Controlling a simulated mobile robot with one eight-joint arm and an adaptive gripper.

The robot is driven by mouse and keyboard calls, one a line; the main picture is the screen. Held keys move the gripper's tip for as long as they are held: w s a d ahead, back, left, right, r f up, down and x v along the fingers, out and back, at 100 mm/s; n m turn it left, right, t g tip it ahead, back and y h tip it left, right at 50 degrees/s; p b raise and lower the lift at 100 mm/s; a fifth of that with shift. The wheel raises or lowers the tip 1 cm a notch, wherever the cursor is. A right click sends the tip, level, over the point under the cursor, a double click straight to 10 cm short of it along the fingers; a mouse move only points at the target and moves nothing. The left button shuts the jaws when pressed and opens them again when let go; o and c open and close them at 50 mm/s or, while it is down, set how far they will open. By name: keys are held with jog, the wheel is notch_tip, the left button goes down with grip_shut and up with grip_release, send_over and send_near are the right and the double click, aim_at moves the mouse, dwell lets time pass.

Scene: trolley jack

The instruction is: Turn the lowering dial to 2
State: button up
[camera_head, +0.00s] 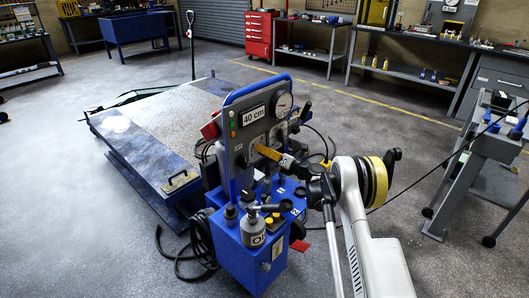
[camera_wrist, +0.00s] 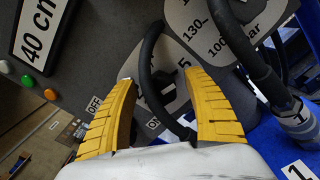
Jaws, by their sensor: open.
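The grey control panel (camera_head: 238,140) stands upright on a blue jack unit. My gripper (camera_head: 268,153) is in front of the panel's lower part, with its yellow fingers pointing at it. In the wrist view, my gripper (camera_wrist: 172,62) is open, one finger on each side. Between the fingers is a light grey dial plate (camera_wrist: 181,84) with a printed 5. A dark knob, likely the lowering dial (camera_wrist: 153,92), is partly hidden behind a black hose (camera_wrist: 148,55). I cannot tell whether a finger touches it. The 2 mark is not visible. OFF and ON labels show near the left finger.
A 40 cm display (camera_head: 254,116) and a round gauge (camera_head: 284,105) are above my gripper. Black hoses loop close to the fingers. A bottle (camera_head: 252,228) and several knobs stand on the blue unit (camera_head: 232,262). A grey trolley (camera_head: 480,160) is at the right.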

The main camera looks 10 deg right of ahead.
jog(key=shift+c, duration=0.6)
jog(key=c, duration=1.1)
jog(key=shift+n, duration=0.3)
jog(key=n, duration=0.4)
jog(key=shift+s+a+r+n, duration=0.1)
jog(key=shift+n, duration=0.2)
jog(key=shift+o, duration=0.2)
jog(key=n, duration=0.5)
jog(key=shift+a, duration=0.1)
jog(key=n, duration=0.6)
jog(key=shift+s+a, duration=0.1)
jog(key=n, duration=0.4)
